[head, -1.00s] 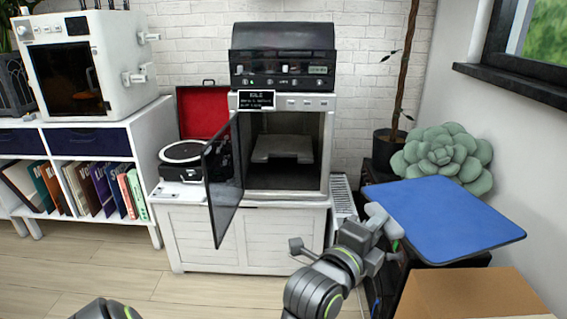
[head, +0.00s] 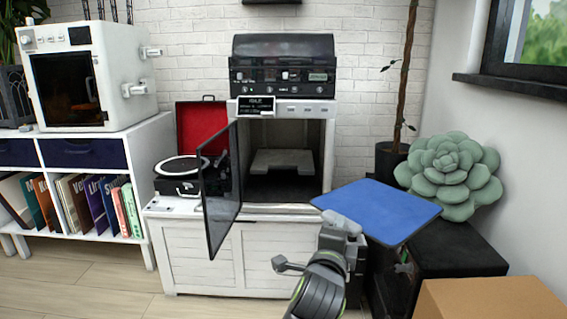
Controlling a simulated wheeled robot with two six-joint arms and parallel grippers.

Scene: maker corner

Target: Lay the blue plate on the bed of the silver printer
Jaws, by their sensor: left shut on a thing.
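The blue plate (head: 378,209) is a flat square with rounded corners, held out roughly level with a slight tilt. My left gripper (head: 346,222) is shut on its near edge. The plate is right of and in front of the silver printer (head: 327,150), outside its chamber, with its left corner close to the printer's lower right front. The printer's dark glass door (head: 221,190) stands open to the left. Inside, the pale bed (head: 284,163) shows bare. My right gripper is not in view.
The open door juts out at the left of the chamber opening. A black machine (head: 283,65) sits on top of the printer. A green succulent (head: 450,170), a black box (head: 460,252) and a cardboard box (head: 490,303) are at the right. A record player (head: 180,172) stands left.

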